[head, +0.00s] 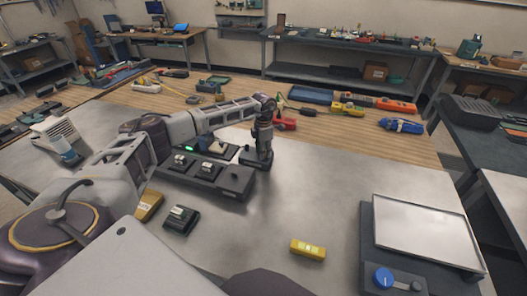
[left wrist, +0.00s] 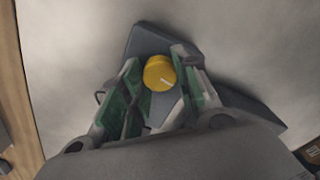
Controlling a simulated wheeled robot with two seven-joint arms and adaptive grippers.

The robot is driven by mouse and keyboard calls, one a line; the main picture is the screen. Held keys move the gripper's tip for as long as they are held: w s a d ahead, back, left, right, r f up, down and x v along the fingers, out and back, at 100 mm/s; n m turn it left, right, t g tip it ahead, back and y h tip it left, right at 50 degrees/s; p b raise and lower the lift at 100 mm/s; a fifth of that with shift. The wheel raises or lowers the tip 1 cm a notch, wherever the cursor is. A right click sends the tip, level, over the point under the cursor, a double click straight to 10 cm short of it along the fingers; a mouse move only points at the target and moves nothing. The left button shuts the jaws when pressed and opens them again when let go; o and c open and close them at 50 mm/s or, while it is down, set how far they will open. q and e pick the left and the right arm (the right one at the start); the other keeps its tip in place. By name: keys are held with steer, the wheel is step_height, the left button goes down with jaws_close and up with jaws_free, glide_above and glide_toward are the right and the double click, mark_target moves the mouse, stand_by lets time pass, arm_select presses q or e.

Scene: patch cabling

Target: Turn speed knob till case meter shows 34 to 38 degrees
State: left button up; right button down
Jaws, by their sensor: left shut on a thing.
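A round yellow knob (left wrist: 158,72) with a short white mark shows in the left wrist view, on a dark grey housing (left wrist: 150,40). The mark points to the lower right. My left gripper (left wrist: 160,88) has its green-padded fingers on both sides of the knob and is shut on it. In the head view my left gripper (head: 259,160) points down at the right end of a dark unit (head: 234,184) and hides the knob. A small yellow device (head: 308,248) with a pale face lies on the metal table; its reading is too small to tell. My right gripper is out of view.
A dark device with a metal plate (head: 420,232) and a blue knob (head: 383,277) stands at the right. A dark green box (head: 180,219) and a yellow-brown box (head: 149,206) lie near my left arm. Tools lie on the wooden bench behind. The table's middle is clear.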

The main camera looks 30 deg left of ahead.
arm_select(q)
steer(key=o, duration=1)
step_height(320, 180, up, 12)
steer(key=shift+r, duration=0.1)
steer(key=shift+s, duration=0.1)
stand_by(0.8)
